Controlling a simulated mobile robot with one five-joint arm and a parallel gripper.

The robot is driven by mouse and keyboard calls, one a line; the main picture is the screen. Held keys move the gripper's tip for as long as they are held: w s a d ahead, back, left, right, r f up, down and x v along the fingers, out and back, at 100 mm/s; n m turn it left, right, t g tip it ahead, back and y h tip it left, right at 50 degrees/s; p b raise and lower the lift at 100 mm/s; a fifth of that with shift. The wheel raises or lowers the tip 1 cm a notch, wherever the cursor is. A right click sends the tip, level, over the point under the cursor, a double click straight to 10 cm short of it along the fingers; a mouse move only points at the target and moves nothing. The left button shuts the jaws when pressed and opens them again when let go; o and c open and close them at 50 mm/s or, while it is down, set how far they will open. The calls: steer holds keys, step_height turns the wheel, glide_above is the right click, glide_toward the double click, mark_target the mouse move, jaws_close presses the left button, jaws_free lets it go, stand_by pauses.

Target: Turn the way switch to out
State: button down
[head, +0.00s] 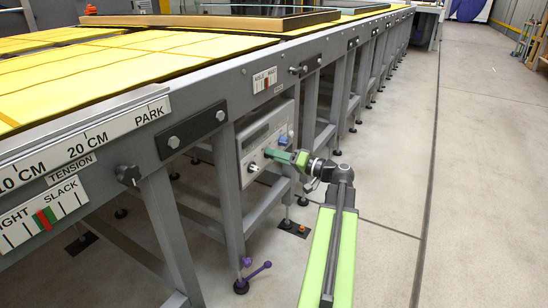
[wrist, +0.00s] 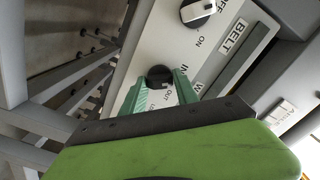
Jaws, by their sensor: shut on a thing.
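The way switch is a black round knob (wrist: 159,75) on a pale panel (wrist: 140,48), beside the lettering WAY, IN and OUT in the wrist view. My gripper (wrist: 160,84) has its two green fingers shut on this knob, one on each side. I cannot tell which mark the knob points to. In the head view my gripper (head: 270,153) reaches the front of the grey control box (head: 245,142) under the table edge and hides the knob there.
A black and white belt switch (wrist: 197,11) with ON and OFF marks sits close by on the panel. A blue knob (head: 283,140) is beside my gripper. Grey table legs (head: 230,195) stand near the box. The floor (head: 480,160) at right is clear.

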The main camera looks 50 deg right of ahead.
steer(key=shift+s+d+f+m, duration=0.1)
steer(key=shift+d+m, duration=0.05)
steer(key=shift+m, duration=4.1)
steer(key=shift+d+m, duration=0.1)
steer(key=shift+m, duration=4.15)
steer(key=c, duration=1)
jaws_free()
steer(key=shift+a, duration=0.1)
steer(key=shift+o, duration=0.2)
